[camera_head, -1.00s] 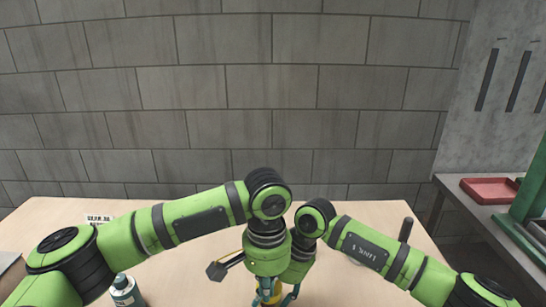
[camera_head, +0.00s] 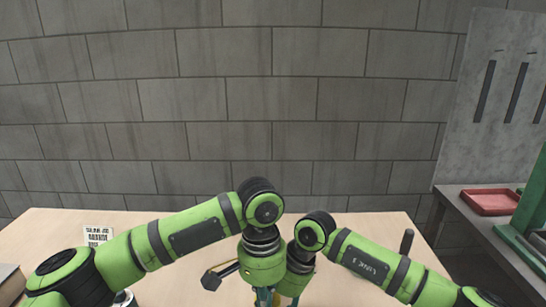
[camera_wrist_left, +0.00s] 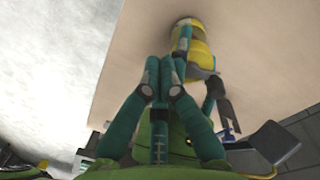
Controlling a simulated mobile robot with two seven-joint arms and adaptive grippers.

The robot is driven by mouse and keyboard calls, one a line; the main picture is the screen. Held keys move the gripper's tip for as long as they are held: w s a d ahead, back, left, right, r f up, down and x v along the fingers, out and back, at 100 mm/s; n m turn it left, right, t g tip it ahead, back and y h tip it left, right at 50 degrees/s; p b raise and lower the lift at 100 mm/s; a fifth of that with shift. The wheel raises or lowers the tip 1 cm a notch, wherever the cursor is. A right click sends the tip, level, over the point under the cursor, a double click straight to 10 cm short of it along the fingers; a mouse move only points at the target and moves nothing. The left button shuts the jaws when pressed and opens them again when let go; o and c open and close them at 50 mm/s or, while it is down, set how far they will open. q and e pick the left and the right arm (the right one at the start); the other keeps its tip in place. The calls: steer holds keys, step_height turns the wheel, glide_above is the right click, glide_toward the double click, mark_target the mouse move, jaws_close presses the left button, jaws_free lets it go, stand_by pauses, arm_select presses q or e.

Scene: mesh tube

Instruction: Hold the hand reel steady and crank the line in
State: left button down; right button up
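The yellow hand reel (camera_wrist_left: 203,55) shows in the left wrist view, over the pale tabletop. My left gripper (camera_wrist_left: 160,68) has its teal fingers close together beside the reel. I cannot make out what, if anything, is between them. In the head view my left gripper (camera_head: 263,297) and my right gripper (camera_head: 289,300) are side by side at the bottom edge. Their fingertips are cut off there, and the crank cannot be made out.
The pale wooden table (camera_head: 165,215) has bare room at the back. A printed label (camera_head: 97,235) lies at its left, and a bottle top (camera_head: 123,298) shows at the bottom. A dark upright post (camera_head: 406,241) stands at right. A side bench holds a red tray (camera_head: 489,202).

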arm_select(q)
steer(key=shift+w+a+f+n+t+y, duration=0.1)
steer(key=shift+w+a+n+t+y, duration=0.1)
steer(key=shift+w+a, duration=0.45)
steer(key=shift+w+a+f+n+t+y, duration=0.15)
steer(key=shift+w+a, duration=0.25)
steer(key=shift+a, duration=0.4)
step_height(320, 180, up, 6)
steer(key=shift+s+d+r, duration=0.2)
steer(key=shift+s+d, duration=0.05)
steer(key=shift+s, duration=0.1)
step_height(320, 180, down, 6)
steer(key=s+m, duration=0.1)
steer(key=m, duration=0.5)
steer(key=shift+s+d, duration=0.25)
steer(key=shift+d, duration=0.2)
steer(key=shift+w+d, duration=0.25)
steer(key=shift+w, duration=0.2)
